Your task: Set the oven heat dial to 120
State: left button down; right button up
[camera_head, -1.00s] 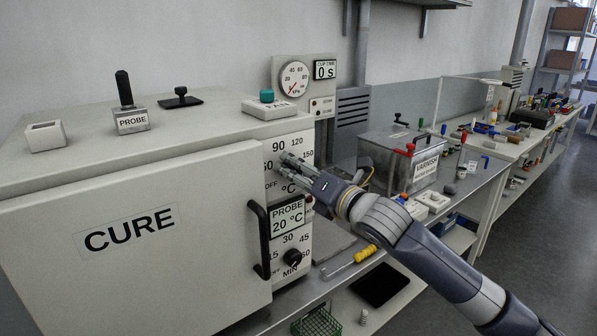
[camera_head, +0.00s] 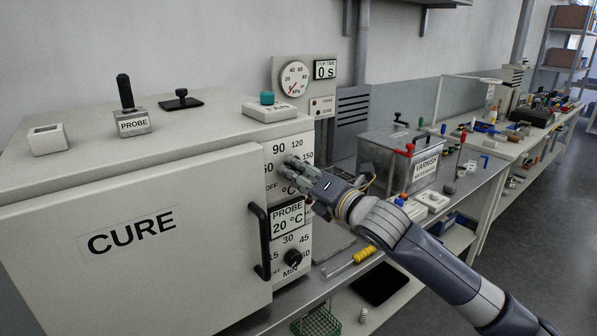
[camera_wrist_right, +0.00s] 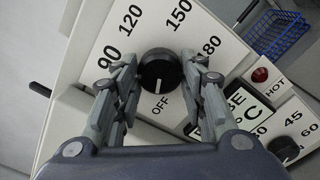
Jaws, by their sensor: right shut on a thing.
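The oven heat dial (camera_wrist_right: 160,72) is a round black knob on the white front panel, with 90, 120, 150, 180 and OFF printed around it. In the right wrist view its white mark points down towards OFF. My right gripper (camera_wrist_right: 160,78) has its two fingers on either side of the knob and is shut on it. In the head view my right gripper (camera_head: 286,166) is against the panel and its fingers hide the dial. The oven (camera_head: 150,240) has a closed door marked CURE. My left gripper is not in view.
The black door handle (camera_head: 261,240) stands out just left of my gripper. Below are the PROBE display (camera_head: 287,221) and a black timer knob (camera_head: 293,258). A yellow-handled tool (camera_head: 364,254) lies on the bench, and the varnish box (camera_head: 400,160) stands to the right.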

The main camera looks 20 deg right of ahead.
jog(key=shift+d+r+m+p, duration=0.1)
jog(key=shift+m+p, duration=6.55)
jog(key=shift+m, duration=7.15)
jog(key=o, duration=1.1)
jog(key=shift+c, duration=0.2)
